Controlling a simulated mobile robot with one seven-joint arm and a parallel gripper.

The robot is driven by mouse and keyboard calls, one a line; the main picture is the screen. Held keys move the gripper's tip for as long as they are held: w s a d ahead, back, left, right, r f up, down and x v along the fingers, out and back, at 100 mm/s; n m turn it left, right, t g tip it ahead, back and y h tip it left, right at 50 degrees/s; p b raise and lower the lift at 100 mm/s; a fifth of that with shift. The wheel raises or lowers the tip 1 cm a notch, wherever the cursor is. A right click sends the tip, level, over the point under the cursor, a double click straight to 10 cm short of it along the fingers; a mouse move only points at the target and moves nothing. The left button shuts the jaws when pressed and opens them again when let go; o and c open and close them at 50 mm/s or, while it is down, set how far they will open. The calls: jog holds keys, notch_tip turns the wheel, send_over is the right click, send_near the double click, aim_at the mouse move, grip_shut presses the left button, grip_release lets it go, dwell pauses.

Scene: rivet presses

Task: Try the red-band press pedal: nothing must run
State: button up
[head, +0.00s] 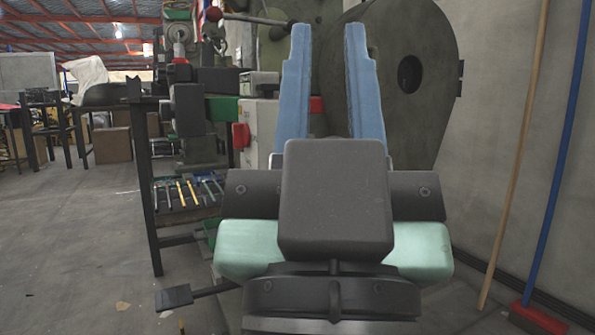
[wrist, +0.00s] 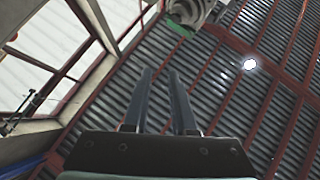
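My gripper (head: 328,38) is raised in the middle of the head view, its two blue fingers apart with nothing between them. In the wrist view the fingers (wrist: 160,75) also stand apart and empty, against the roof. A dark foot pedal (head: 173,297) sits low at left, on a bar running right behind my arm. It is apart from my gripper. A small red patch (head: 316,104) shows behind the fingers; I cannot tell whether it is the red band. A green strip (head: 222,108) shows further left. My arm hides much of the press.
A large grey-green round housing (head: 420,80) stands behind my gripper. A dark-legged bench (head: 143,190) with tools on a shelf stands at left. A wooden pole (head: 520,150) and a blue-handled broom (head: 565,160) lean at the right wall. The floor at left is mostly clear.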

notch_tip(320, 180, up, 32)
jog(key=p, duration=3.1)
jog(key=shift+r+p, duration=0.15)
jog(key=shift+p, duration=0.2)
grip_shut()
